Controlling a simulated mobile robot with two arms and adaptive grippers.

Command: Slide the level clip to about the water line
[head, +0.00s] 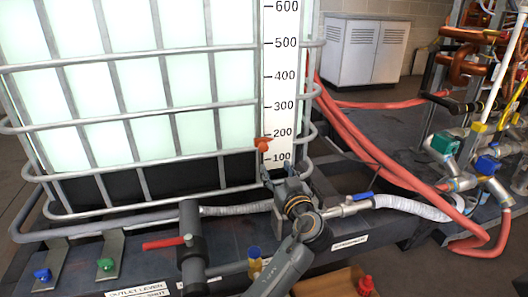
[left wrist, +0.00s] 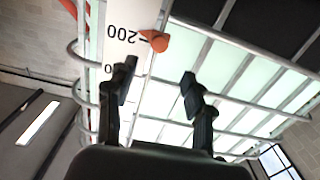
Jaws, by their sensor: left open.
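The orange level clip (head: 262,143) sits on the left edge of the white level scale (head: 282,92), between the 100 and 200 marks and nearer 200. The tank (head: 190,100) behind is pale above and dark below; this boundary is slightly lower than the clip. My left gripper (head: 286,168) is open and empty, below the clip in front of the scale's lower end. In the left wrist view the clip (left wrist: 155,40) and scale (left wrist: 122,30) appear upside down, beyond and above my open fingertips (left wrist: 157,82), apart from them. My right gripper is not in view.
Metal cage bars (head: 140,57) surround the tank. Below are a red-handled valve (head: 165,242), a blue-handled valve (head: 358,197) and a ribbed hose (head: 238,209). Red hoses (head: 370,150) and pipework (head: 490,165) are at right. A white cabinet (head: 362,50) stands behind.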

